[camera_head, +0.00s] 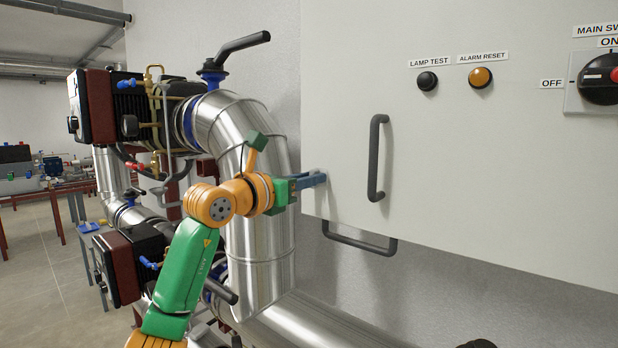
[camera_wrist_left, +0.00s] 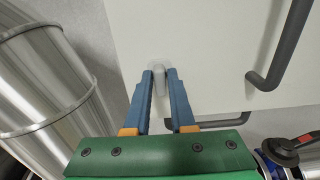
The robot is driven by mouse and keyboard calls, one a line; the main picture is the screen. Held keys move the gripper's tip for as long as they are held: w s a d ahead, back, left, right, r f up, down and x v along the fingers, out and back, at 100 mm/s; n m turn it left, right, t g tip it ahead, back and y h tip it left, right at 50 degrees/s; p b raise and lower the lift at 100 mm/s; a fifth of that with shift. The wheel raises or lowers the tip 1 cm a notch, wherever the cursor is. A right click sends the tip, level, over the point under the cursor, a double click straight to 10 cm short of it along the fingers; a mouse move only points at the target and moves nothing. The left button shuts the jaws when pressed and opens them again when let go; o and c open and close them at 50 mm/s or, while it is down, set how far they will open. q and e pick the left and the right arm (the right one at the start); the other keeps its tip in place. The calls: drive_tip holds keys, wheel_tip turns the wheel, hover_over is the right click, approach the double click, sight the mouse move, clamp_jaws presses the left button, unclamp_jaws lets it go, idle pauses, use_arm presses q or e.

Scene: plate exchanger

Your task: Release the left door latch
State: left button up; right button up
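The left door latch is a small pale grey handle at the lower left corner of the cabinet door; it shows in the left wrist view (camera_wrist_left: 159,84). My left gripper (camera_wrist_left: 160,74) has its blue fingers apart, one on each side of the latch. A narrow gap seems to remain beside it; contact is unclear. In the head view my left gripper (camera_head: 322,179) is at the door's left edge, with its fingers largely hiding the latch. The cabinet door (camera_head: 440,160) looks closed. My right gripper is not in view.
A dark vertical handle (camera_head: 377,158) is on the door to the right of my left gripper. Another dark handle (camera_head: 358,240) is below the door's bottom edge. Large silver pipes (camera_head: 262,245) stand close on the left, behind my arm.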

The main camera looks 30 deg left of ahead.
use_arm(q)
clamp_jaws()
drive_tip(key=shift+a+f+n+b, duration=0.1)
drive_tip(key=shift+n+b, duration=0.2)
drive_tip(key=shift+n, duration=4.15)
drive_tip(key=shift+a+n+b, duration=0.1)
drive_tip(key=shift+n+b, duration=0.2)
drive_tip(key=shift+n, duration=4.15)
drive_tip(key=o, duration=0.6)
unclamp_jaws()
drive_tip(key=shift+o, duration=0.2)
